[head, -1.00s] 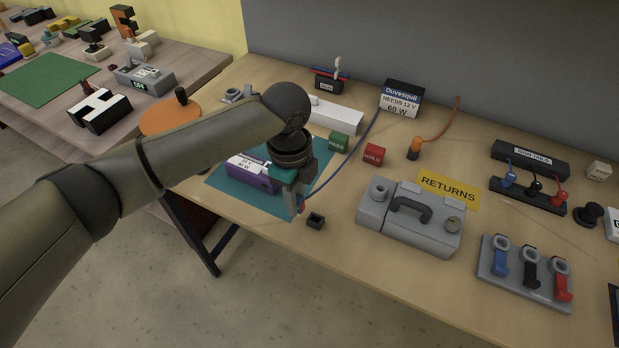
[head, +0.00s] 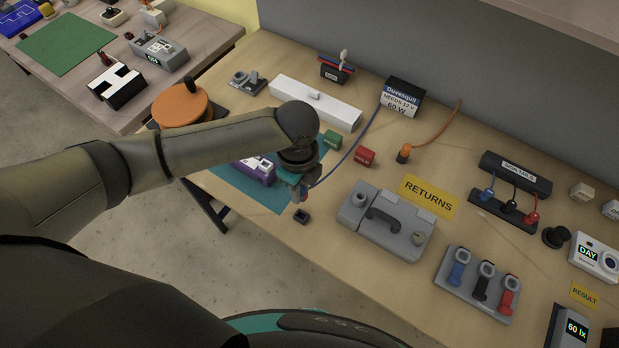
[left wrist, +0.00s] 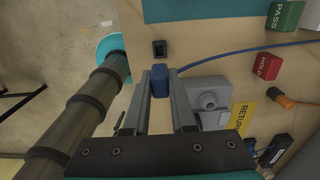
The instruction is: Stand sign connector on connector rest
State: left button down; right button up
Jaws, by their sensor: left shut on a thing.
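My left gripper (head: 300,196) is shut on the blue sign connector (left wrist: 160,81), which sits between the fingertips in the left wrist view. A blue cable (head: 350,150) runs from the gripper towards the Duvesquil box. The connector rest appears to be the small black square holder (head: 302,216) on the table, just below the fingertips in the head view. It also shows in the left wrist view (left wrist: 160,48), ahead of the connector and apart from it in the picture. Its opening looks empty. The exact height of the connector over the table cannot be told. My right gripper is not in view.
A teal mat (head: 282,198) with a purple box (head: 256,172) lies beside the rest. A grey case (head: 385,222) stands to its right. Green (head: 332,139) and red (head: 364,156) blocks stand behind. The table's front edge is close to the rest.

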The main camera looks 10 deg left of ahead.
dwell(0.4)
pick_arm(q)
jog(key=shift+r+p, duration=0.1)
jog(key=shift+p, duration=0.25)
jog(key=shift+f, duration=0.2)
notch_tip(320, 180, down, 4)
jog(key=b, duration=0.2)
jog(key=shift+f+b, duration=0.25)
jog(key=shift+b, duration=0.05)
jog(key=shift+f+b, duration=0.65)
jog(key=shift+f, duration=0.9)
jog(key=shift+p, duration=0.85)
jog(key=shift+f+b, duration=0.8)
jog(key=shift+f, duration=0.25)
jog(key=c, duration=0.7)
grip_release()
jog(key=shift+o, duration=0.2)
